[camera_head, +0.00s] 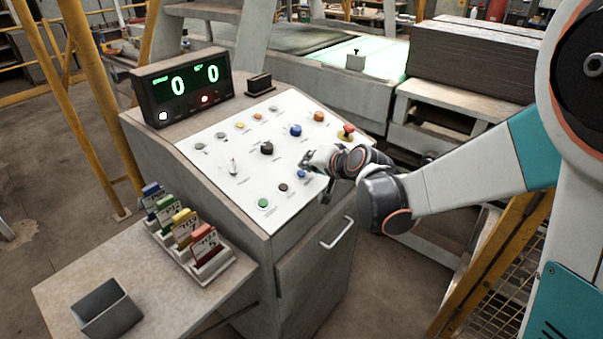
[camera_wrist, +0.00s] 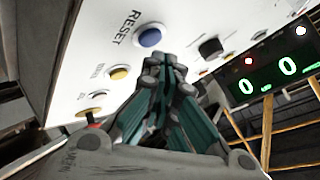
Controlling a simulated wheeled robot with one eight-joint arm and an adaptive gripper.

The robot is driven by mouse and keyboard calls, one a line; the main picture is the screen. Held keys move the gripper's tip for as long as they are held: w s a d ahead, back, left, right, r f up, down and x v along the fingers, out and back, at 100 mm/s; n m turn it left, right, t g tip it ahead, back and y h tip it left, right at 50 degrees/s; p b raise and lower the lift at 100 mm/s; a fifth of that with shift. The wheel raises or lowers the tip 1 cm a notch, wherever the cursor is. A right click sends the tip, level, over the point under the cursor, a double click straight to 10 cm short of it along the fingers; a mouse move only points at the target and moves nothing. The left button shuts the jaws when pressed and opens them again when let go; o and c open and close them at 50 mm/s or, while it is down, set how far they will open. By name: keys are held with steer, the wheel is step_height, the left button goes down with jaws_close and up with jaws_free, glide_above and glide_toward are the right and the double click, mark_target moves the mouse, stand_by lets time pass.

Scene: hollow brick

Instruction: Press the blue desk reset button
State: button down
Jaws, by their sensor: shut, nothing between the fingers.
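The blue reset button (camera_wrist: 150,37) is round with a pale collar and stands beside the printed word RESET in the wrist view. In the head view it appears to be the larger blue button (camera_head: 295,130) on the white sloping panel (camera_head: 215,178). A smaller blue button (camera_head: 301,174) sits nearer the panel's front edge. My gripper (camera_head: 307,160) is over the right part of the panel, between these two blue buttons in the picture. In the wrist view its fingertips (camera_wrist: 166,64) are together and empty, just below the reset button. I see no clear contact.
A black knob (camera_head: 266,148), an orange button (camera_head: 318,116) and a red mushroom button (camera_head: 346,130) are close by. A green digit display (camera_head: 181,87) stands behind the panel. A card rack (camera_head: 213,265) is on the lower side table at left.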

mark_target(312, 181)
steer(key=shift+f+b, duration=0.4)
steer(key=shift+b, duration=0.05)
steer(key=shift+w+a+f+b, duration=0.1)
steer(key=shift+a+f+b, duration=0.05)
steer(key=shift+f+b, duration=0.25)
stand_by(0.6)
steer(key=shift+r, duration=0.1)
steer(key=shift+r+p, duration=0.6)
steer(key=shift+r, duration=0.1)
steer(key=shift+d+r, duration=0.15)
steer(key=shift+d, duration=0.05)
steer(key=r+p, duration=0.2)
steer(key=r, duration=0.1)
steer(key=s+d+r+p, duration=0.1)
steer(key=shift+r, duration=0.3)
stand_by(0.8)
